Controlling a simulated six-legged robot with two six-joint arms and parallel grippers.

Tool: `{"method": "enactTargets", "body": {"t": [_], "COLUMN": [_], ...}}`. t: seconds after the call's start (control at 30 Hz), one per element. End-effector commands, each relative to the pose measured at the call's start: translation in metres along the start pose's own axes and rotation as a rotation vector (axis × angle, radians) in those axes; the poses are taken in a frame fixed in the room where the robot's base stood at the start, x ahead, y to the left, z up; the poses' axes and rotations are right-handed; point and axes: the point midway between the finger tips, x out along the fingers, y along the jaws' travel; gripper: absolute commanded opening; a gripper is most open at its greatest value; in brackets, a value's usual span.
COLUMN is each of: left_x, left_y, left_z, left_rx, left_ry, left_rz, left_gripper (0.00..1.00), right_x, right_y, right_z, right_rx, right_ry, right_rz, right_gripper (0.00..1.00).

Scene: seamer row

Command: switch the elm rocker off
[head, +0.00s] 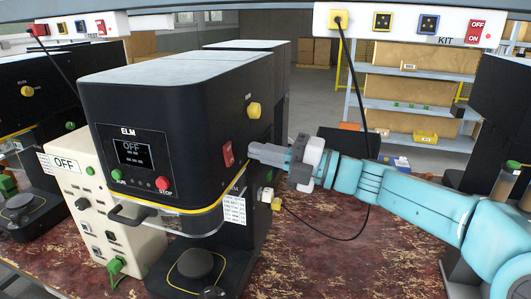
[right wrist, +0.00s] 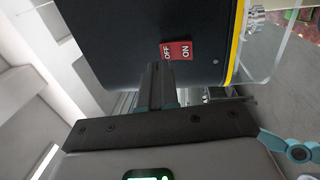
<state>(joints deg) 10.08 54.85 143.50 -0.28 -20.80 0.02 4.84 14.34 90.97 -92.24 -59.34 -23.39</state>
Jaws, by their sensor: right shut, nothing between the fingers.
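The ELM seamer (head: 180,95) is a black machine with a screen on its front. Its red rocker (head: 227,153) sits on the machine's right side, below a yellow knob. In the right wrist view the rocker (right wrist: 178,51) shows its OFF and ON labels, OFF on the left; I cannot tell which half is pressed in. My right gripper (head: 252,151) is shut and empty, its tip pointing at the side panel close to the rocker. In the right wrist view the fingertips (right wrist: 163,66) lie just by the OFF end; contact cannot be told. My left gripper is out of view.
A beige control box (head: 95,200) with an OFF label stands left of the ELM machine. A black cable hangs behind my right arm. The worn red-brown table (head: 325,250) is clear at front right.

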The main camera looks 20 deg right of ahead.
Motion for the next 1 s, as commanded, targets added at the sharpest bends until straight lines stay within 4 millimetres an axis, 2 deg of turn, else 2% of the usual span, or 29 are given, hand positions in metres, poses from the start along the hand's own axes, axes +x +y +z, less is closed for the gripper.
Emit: {"method": "enactTargets", "body": {"t": [0.07, 0.6, 0.8, 1.0], "left_x": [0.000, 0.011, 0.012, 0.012], "left_y": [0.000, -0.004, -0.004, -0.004], "left_z": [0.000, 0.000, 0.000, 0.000], "left_rx": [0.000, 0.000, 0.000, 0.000], "left_ry": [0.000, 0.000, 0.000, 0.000], "left_rz": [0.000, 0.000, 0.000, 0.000], "left_gripper": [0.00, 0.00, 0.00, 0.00], "right_x": [0.002, -0.082, -0.094, -0.095], "right_y": [0.000, 0.021, 0.024, 0.025], "right_z": [-0.001, -0.001, -0.001, -0.001], "right_rx": [0.000, -0.001, 0.000, 0.000], "right_ry": [0.000, -0.003, -0.001, -0.001], "right_rz": [0.000, 0.000, 0.000, 0.000], "right_gripper": [0.00, 0.00, 0.00, 0.00]}}
